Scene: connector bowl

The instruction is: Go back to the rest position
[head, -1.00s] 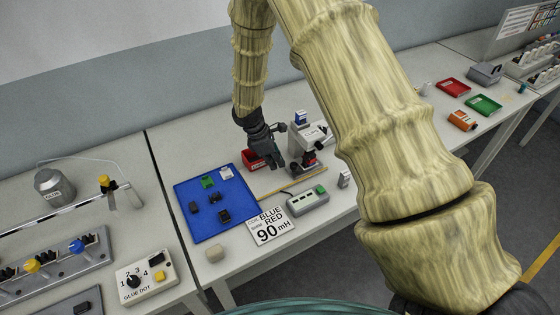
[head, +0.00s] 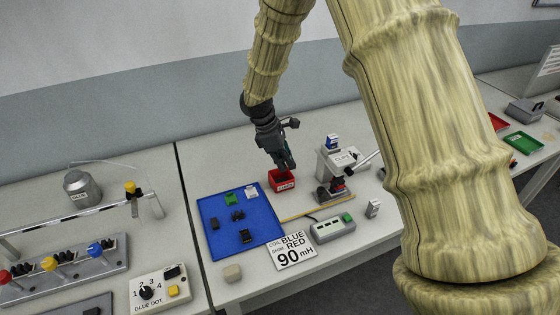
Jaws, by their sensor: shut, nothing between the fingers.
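My gripper (head: 287,163) is shut and empty. It points down and hangs just above or behind the small red bowl (head: 281,182), covering part of it from this view. I cannot tell the exact height of the fingertips over the bowl. My yellowish arm comes down from the top of the head view, and its large near links fill the right of the picture.
A blue mat (head: 262,238) with several small parts lies left of the gripper. A grey clamp press (head: 335,165) stands close on the right. A card (head: 293,252) and a grey button box (head: 332,229) lie in front. A glue station stands at the left.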

